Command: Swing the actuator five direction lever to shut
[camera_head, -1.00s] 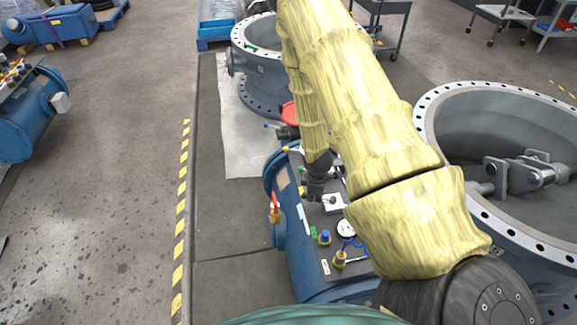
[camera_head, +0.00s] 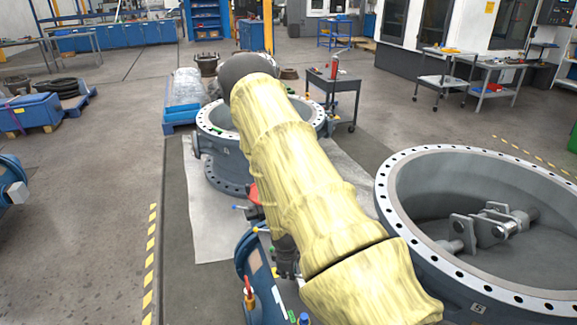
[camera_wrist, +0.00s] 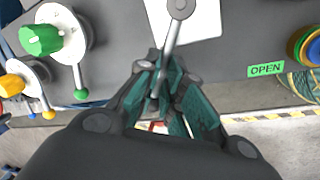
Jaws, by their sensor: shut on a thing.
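A grey metal lever (camera_wrist: 172,40) hangs from a round pivot on a white plate (camera_wrist: 205,20) on the dark panel in the wrist view. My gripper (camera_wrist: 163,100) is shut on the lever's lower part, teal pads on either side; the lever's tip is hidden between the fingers. A green OPEN label (camera_wrist: 266,70) lies right of the lever. In the head view, my gripper (camera_head: 286,264) shows dark and small above the blue actuator (camera_head: 262,290), mostly behind my yellow-sleeved arm. No actuator number is readable.
A green knob (camera_wrist: 40,40) and a yellow knob (camera_wrist: 12,84) sit left of the lever in the wrist view. Large valve rings stand at right (camera_head: 470,280) and behind the actuator (camera_head: 215,150). Grey floor is open at left.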

